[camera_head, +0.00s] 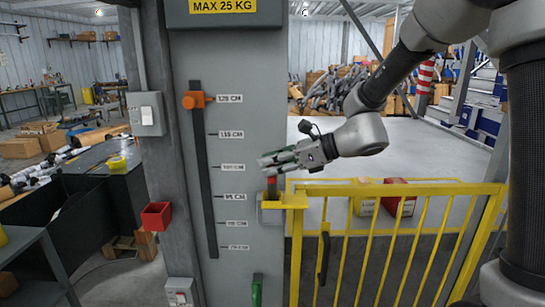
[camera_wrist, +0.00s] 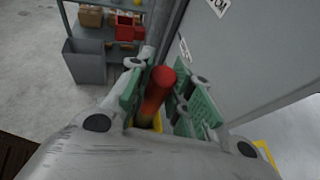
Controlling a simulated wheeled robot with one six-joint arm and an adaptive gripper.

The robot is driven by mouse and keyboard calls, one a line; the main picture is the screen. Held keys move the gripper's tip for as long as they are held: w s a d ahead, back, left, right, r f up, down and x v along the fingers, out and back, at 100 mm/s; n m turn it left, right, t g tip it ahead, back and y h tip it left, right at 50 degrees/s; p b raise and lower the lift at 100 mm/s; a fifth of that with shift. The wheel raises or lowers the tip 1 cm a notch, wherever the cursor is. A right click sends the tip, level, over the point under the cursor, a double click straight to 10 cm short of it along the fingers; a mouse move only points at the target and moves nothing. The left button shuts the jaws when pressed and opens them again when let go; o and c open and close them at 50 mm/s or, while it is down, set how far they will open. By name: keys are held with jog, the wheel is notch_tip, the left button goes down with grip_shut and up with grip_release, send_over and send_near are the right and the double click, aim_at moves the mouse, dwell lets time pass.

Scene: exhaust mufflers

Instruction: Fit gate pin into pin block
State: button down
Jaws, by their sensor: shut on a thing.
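The gate pin (camera_wrist: 157,92) is red at its top and shows between the green finger pads of my gripper (camera_wrist: 160,103) in the wrist view. In the head view my gripper (camera_head: 270,163) reaches in from the right, shut on the pin, and the pin's red part (camera_head: 271,183) shows just below the fingers. Directly under it is the pin block (camera_head: 271,204), yellow and grey, fixed beside the gate's top left corner. Yellow also shows at the pin's lower end in the wrist view. I cannot tell how deep the pin's lower end sits in the block.
The yellow barred gate (camera_head: 400,188) stands to the right of the grey post (camera_head: 235,60). A slotted height scale with an orange knob (camera_head: 194,100) runs down the post. A red bin (camera_head: 156,216) and a switch box (camera_head: 146,113) are at left.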

aim_at(273, 200)
jog(key=shift+f, duration=1.55)
jog(key=c, duration=1.2)
grip_release()
jog(key=shift+d, duration=0.1)
jog(key=v, duration=1.1)
jog(key=shift+s+d+r, duration=0.15)
jog(key=shift+d+r, duration=0.1)
jog(key=shift+d, duration=0.1)
